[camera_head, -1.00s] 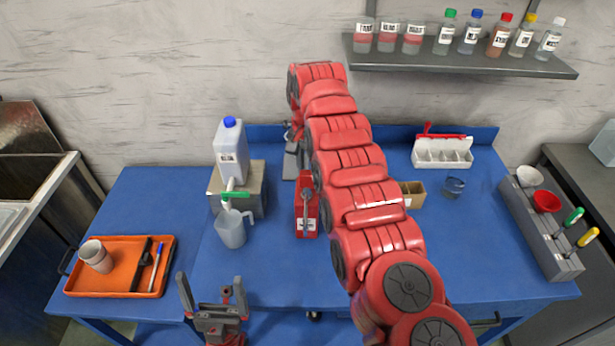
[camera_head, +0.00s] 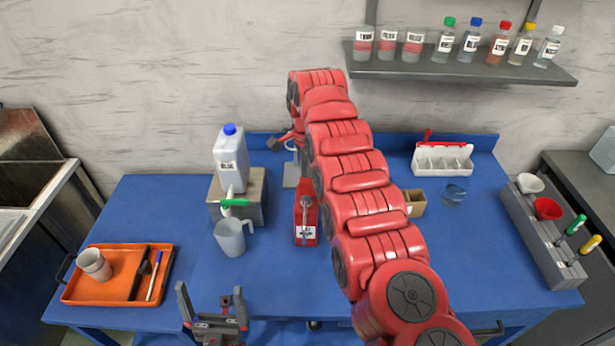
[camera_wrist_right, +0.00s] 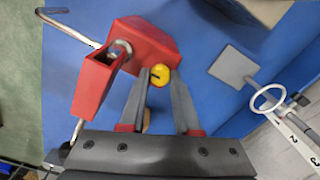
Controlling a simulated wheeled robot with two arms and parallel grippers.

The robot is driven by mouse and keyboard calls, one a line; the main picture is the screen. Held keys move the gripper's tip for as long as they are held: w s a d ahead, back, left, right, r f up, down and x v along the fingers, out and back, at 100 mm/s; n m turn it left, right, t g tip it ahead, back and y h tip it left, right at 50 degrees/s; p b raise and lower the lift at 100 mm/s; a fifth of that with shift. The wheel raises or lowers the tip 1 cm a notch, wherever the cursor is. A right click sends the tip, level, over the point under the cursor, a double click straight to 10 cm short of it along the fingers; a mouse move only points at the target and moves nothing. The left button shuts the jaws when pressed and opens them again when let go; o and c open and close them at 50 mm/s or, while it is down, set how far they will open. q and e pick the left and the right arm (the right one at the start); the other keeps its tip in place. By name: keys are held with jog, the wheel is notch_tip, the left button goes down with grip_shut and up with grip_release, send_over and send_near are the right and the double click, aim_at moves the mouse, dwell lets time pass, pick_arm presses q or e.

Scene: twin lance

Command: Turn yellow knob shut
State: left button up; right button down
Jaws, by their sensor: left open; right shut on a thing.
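The yellow knob (camera_wrist_right: 160,75) sits at the edge of a red block-shaped device (camera_wrist_right: 148,42) in the right wrist view. My right gripper (camera_wrist_right: 161,82) has its two fingers on either side of the knob and is shut on it. In the head view the red device (camera_head: 306,225) stands on the blue table, a metal lever at its front. The knob is hidden there, and my right arm covers the area right of the device. My left gripper (camera_head: 211,297) is open and empty at the table's front edge.
A grey stand (camera_head: 291,172) with a ring is behind the device. A jug (camera_head: 230,238) and a canister (camera_head: 231,155) on a box are to its left. An orange tray (camera_head: 112,290) lies far left. A small brown box (camera_head: 415,203) is right of my arm.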

dwell(0.5)
jog(key=c, duration=0.6)
grip_release()
jog(key=shift+r, duration=0.55)
notch_tip(320, 180, up, 16)
jog(key=p, duration=1.5)
jog(key=shift+r, duration=0.15)
jog(key=shift+s, duration=0.1)
